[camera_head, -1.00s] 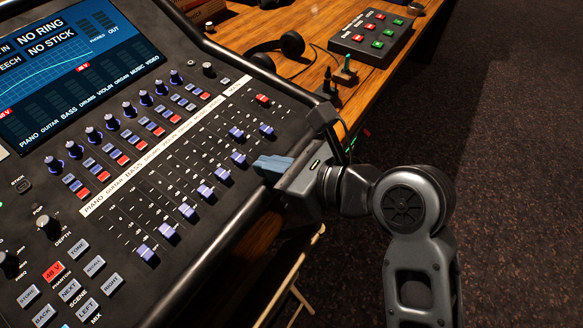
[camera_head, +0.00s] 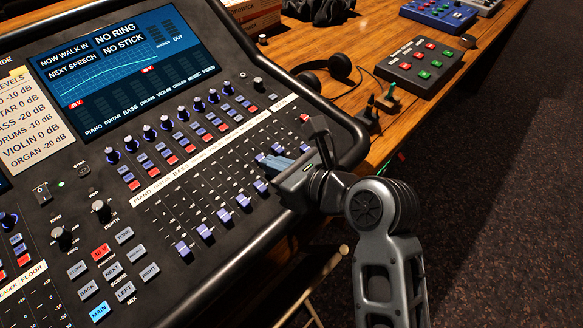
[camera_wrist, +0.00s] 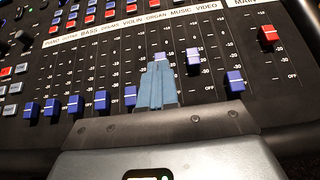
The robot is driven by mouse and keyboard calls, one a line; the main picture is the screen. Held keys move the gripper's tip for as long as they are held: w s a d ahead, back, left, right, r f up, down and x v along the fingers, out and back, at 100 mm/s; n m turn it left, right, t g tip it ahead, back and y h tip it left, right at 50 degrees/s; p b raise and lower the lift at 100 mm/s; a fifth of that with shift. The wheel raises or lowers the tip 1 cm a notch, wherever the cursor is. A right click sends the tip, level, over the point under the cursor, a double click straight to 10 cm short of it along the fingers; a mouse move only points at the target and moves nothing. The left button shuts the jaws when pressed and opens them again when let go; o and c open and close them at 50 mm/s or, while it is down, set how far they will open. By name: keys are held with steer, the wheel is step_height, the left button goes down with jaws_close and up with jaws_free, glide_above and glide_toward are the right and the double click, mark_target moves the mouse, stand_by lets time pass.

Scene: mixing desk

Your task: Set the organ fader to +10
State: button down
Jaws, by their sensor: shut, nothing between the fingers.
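The organ fader's purple cap (camera_wrist: 160,57) is sixth from the left in the wrist view, about level with the music cap (camera_wrist: 193,60). It stands well above the violin cap (camera_wrist: 130,97) and below the +10 mark at the top of the scale. In the head view the organ cap (camera_head: 260,158) is partly hidden by my gripper. My gripper (camera_wrist: 160,68) is shut and empty, its blue fingertips right at the cap's near side; they appear to touch it. The gripper also shows in the head view (camera_head: 270,162), reaching in from the right.
The video cap (camera_wrist: 234,82) and the red main fader (camera_wrist: 268,35) stand to the right. The mixing desk's dark raised edge (camera_head: 340,128) runs along the right. Headphones (camera_head: 325,72) and a button box (camera_head: 421,67) sit on the wooden table behind.

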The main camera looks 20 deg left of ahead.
mark_target(257, 157)
steer(key=a, duration=0.1)
steer(key=w+a+p, duration=0.1)
steer(key=a, duration=0.1)
steer(key=a+r+p, duration=0.1)
steer(key=shift+w+a, duration=0.4)
steer(key=shift+w+a+f, duration=0.15)
steer(key=shift+a+f, duration=0.05)
steer(key=shift+a, duration=0.25)
steer(key=shift+d+r, duration=0.1)
